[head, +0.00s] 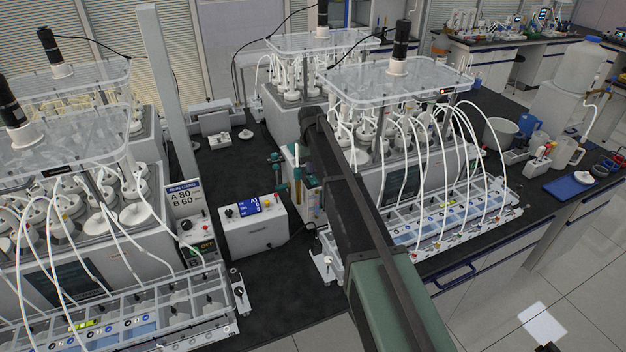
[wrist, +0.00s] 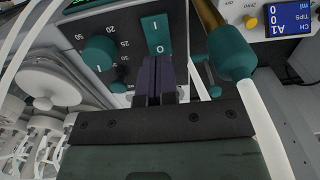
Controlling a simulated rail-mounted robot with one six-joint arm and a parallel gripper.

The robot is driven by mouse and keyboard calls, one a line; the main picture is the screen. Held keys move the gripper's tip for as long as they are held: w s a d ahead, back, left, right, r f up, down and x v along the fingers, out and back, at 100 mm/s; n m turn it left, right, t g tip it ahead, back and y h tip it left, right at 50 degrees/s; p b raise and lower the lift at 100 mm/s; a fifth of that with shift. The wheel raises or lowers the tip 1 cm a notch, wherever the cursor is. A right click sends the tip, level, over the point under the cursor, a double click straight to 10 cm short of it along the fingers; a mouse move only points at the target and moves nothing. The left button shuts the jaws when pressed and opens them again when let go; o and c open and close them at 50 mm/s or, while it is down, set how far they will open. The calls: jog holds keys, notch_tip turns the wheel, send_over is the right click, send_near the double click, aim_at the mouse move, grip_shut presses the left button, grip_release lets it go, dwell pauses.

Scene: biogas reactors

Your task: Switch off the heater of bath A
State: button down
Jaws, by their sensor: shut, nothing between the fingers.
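A teal rocker switch (wrist: 157,34) with white I and O marks is on a grey control panel in the wrist view. A teal dial knob (wrist: 99,55) with a number scale is to its left. My gripper (wrist: 156,60) is shut and empty. Its fingertips are right at the near end of the switch, overlapping it in the picture; I cannot tell whether they touch. No bath letter is readable on this panel. In the head view my arm hides much of the panel and my fingers cannot be made out.
A teal-capped part (wrist: 232,55) with a white hose stands close right of my fingers. A white box (head: 254,230) with a blue display is left of my arm. A run card (head: 186,198) reads A 80, B 60. Baths with hoses crowd both sides.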

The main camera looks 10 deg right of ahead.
aim_at(312, 177)
jog(key=shift+f+b, duration=1.1)
dwell(0.3)
jog(key=shift+r, duration=0.1)
notch_tip(312, 177, up, 7)
jog(key=p, duration=0.7)
jog(key=shift+s, duration=0.1)
jog(key=s+f+b, duration=0.5)
jog(key=s, duration=0.7)
jog(key=s+f+m+b, duration=0.1)
jog(key=s+f+b, duration=0.5)
jog(key=s, duration=0.6)
jog(key=s+f+m+b, duration=0.1)
jog(key=s+f+b, duration=0.5)
jog(key=s, duration=0.7)
